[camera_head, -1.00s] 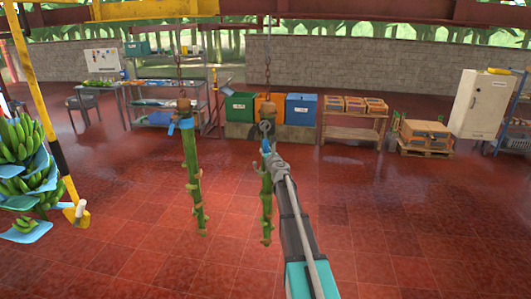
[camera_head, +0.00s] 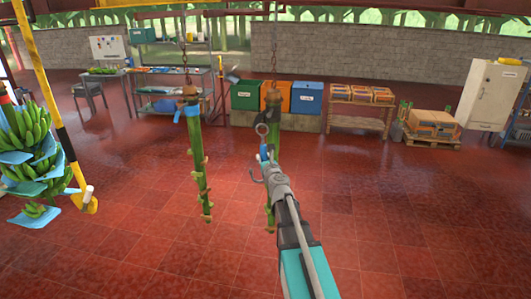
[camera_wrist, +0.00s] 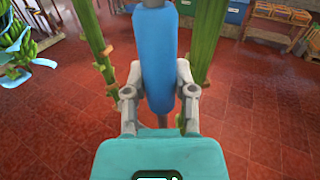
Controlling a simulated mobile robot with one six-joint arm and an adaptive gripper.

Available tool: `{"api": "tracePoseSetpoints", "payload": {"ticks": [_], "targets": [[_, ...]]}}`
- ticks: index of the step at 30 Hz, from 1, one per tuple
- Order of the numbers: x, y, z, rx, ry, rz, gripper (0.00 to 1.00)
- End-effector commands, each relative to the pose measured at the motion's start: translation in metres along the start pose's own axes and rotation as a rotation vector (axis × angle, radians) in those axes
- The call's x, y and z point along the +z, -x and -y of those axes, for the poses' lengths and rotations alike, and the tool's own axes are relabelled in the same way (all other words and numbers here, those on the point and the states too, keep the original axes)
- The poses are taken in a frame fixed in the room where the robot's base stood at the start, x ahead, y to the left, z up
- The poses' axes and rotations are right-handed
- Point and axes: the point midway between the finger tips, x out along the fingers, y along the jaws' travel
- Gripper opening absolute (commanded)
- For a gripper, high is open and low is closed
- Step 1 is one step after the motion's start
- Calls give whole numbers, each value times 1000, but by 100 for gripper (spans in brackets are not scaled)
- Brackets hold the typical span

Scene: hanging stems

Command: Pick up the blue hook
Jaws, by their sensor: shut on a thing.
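The blue hook has a blue handle (camera_wrist: 155,60), which stands upright between the fingers of my gripper (camera_wrist: 157,88) in the wrist view. My gripper is shut on this handle. In the head view, my gripper (camera_head: 272,172) holds the hook (camera_head: 262,129) in front of the right hanging stem. Part of the handle is hidden by my gripper. I cannot tell whether the hook touches the stem behind it.
Two green stems hang from chains, the left one (camera_head: 199,165) and the right one (camera_head: 271,215), partly behind my gripper. A banana bunch (camera_head: 30,140) with blue sheets hangs at far left by a yellow post (camera_head: 45,85). Bins (camera_head: 307,97) stand behind.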

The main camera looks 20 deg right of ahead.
Motion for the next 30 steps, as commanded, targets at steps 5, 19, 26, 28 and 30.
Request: {"api": "tracePoseSetpoints", "payload": {"ticks": [5, 19, 26, 28, 30], "targets": [[0, 13, -6, 0, 0, 0, 0], [0, 15, -7, 0, 0, 0, 0], [0, 15, -7, -1, 0, 0, 0], [1, 15, -7, -1, 0, 0, 0], [2, 15, -7, -1, 0, 0, 0]]}}
